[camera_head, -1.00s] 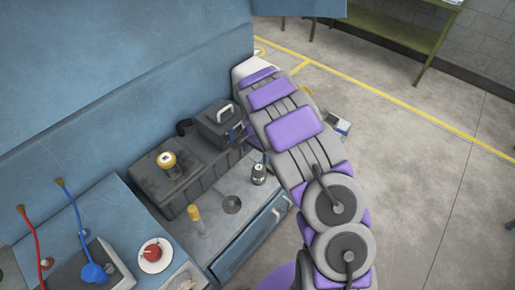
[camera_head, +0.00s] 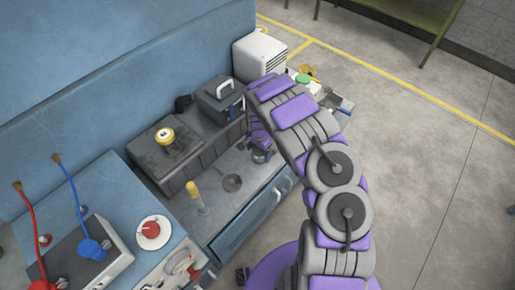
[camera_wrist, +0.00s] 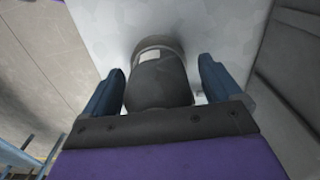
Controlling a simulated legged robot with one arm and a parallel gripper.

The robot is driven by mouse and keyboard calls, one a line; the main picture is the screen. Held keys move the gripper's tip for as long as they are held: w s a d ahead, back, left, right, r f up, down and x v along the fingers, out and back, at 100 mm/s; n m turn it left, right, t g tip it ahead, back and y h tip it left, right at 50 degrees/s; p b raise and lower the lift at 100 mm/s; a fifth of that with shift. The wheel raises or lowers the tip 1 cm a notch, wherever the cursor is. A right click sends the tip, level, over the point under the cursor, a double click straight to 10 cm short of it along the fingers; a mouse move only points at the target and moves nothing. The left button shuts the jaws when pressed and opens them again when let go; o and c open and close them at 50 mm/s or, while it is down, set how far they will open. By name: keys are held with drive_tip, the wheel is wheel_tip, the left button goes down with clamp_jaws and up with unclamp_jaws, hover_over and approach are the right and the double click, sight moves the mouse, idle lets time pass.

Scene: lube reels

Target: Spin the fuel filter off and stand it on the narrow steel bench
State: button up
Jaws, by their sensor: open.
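A dark rounded canister (camera_wrist: 160,85) with a pale label stands on a light grey surface in the wrist view. My gripper (camera_wrist: 160,72) is open, with one blue finger on each side of it and gaps showing. In the head view my gripper is mostly hidden by my arm, and the canister (camera_head: 261,157) shows below it on the grey worktop (camera_head: 222,208). A yellow-topped filter-like part (camera_head: 166,137) sits on a dark block (camera_head: 160,160) to the left. I cannot tell which of these two is the fuel filter.
A grey toolbox (camera_head: 219,96) stands behind the canister, with a white ribbed box (camera_head: 262,55) farther back. A yellow-handled tool (camera_head: 194,193) and a round recess (camera_head: 232,183) are on the worktop. A green bench (camera_head: 410,25) stands far right across open floor.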

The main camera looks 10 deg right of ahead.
drive_tip(key=shift+d, duration=0.4)
drive_tip(key=shift+a, duration=0.4)
drive_tip(key=c, duration=0.6)
drive_tip(key=shift+d, duration=0.15)
drive_tip(key=c, duration=0.6)
drive_tip(key=shift+r+n+p, duration=0.25)
drive_tip(key=shift+n+p, duration=0.55)
drive_tip(key=shift+p, duration=0.3)
drive_tip(key=n+p, duration=0.2)
drive_tip(key=p, duration=0.1)
drive_tip(key=shift+n, duration=0.4)
drive_tip(key=shift+f+n, duration=0.2)
drive_tip(key=shift+n, duration=0.2)
drive_tip(key=shift+r+p, duration=0.1)
drive_tip(key=shift+p, duration=0.4)
